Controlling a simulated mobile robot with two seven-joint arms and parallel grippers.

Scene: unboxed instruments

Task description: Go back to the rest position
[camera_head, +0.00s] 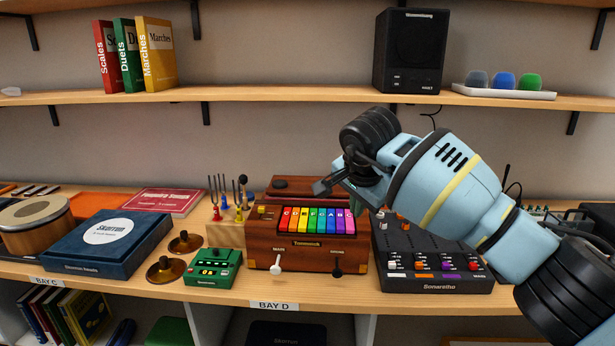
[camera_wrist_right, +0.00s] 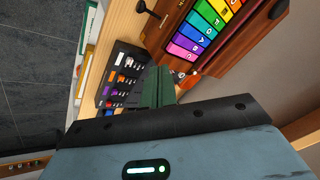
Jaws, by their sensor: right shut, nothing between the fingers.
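My right arm comes in from the right in the head view, and its gripper (camera_head: 326,185) hangs above the wooden instrument box with coloured keys (camera_head: 317,219). The gripper is shut and empty, apart from the box. In the right wrist view the finger pads (camera_wrist_right: 159,88) look dark green, with the coloured keys (camera_wrist_right: 205,30) beyond them at the upper right. The box has a white lever knob (camera_head: 275,263) and a dark one on its front. My left gripper is in neither view.
A black mixer (camera_head: 440,284) stands right of the box, partly under my right arm. A green device (camera_head: 213,268), tuning forks (camera_head: 222,190) and brass cymbals (camera_head: 165,270) stand to the left. An upper shelf (camera_head: 290,95) holds books and a black speaker (camera_head: 411,50).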

